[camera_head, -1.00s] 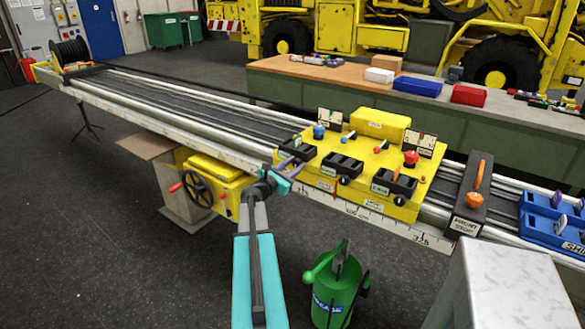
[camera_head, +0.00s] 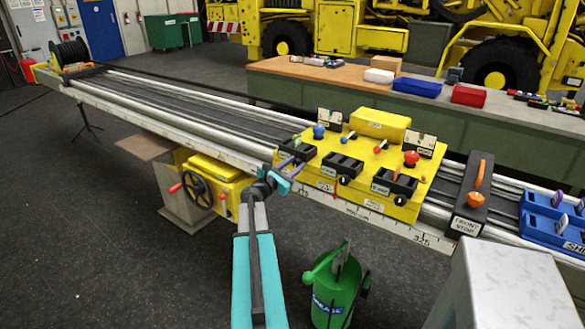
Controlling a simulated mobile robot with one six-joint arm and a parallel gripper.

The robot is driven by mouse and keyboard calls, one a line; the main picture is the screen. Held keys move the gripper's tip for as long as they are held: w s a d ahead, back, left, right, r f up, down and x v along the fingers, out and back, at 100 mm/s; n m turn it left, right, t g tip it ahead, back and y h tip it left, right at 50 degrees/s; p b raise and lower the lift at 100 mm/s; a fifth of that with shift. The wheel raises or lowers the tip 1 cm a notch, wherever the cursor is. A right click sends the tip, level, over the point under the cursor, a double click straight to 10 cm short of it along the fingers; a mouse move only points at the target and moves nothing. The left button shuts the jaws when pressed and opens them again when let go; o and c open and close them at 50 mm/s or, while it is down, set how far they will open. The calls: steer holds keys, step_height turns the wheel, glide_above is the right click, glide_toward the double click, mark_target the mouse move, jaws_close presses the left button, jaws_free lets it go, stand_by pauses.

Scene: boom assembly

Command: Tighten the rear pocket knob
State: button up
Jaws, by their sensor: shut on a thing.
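The yellow carriage (camera_head: 320,187) sits on the long rail bed and bears a row of black pockets. The leftmost pocket (camera_head: 298,150) is the rear one, on the side away from the front stop. My gripper (camera_head: 285,181), with teal jaws, is at the carriage's left front corner, just below that pocket. It is shut on the rear pocket knob, which the jaws hide. A thin purple-grey piece (camera_head: 289,162) shows just above the jaws; I cannot tell what it is. The middle pocket (camera_head: 342,166) and right pocket (camera_head: 394,183) have dark knobs on their fronts.
The black front stop (camera_head: 470,200) with an orange lever stands right of the carriage, then a blue shim tray (camera_head: 552,222). A handwheel (camera_head: 197,189) on a yellow box is left of my arm. A bench (camera_head: 340,78) runs behind.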

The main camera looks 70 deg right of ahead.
steer(key=shift+w, duration=0.25)
steer(key=o, duration=1)
steer(key=shift+d, duration=0.1)
steer(key=shift+s, duration=0.1)
steer(key=shift+f, duration=0.1)
steer(key=shift+a+b, duration=0.3)
steer(key=shift+a, duration=0.7)
steer(key=b+v, duration=0.1)
steer(key=v, duration=0.5)
steer(key=b+v, duration=0.1)
steer(key=v, duration=0.5)
steer(key=shift+w+d, duration=0.1)
steer(key=shift+w, duration=0.1)
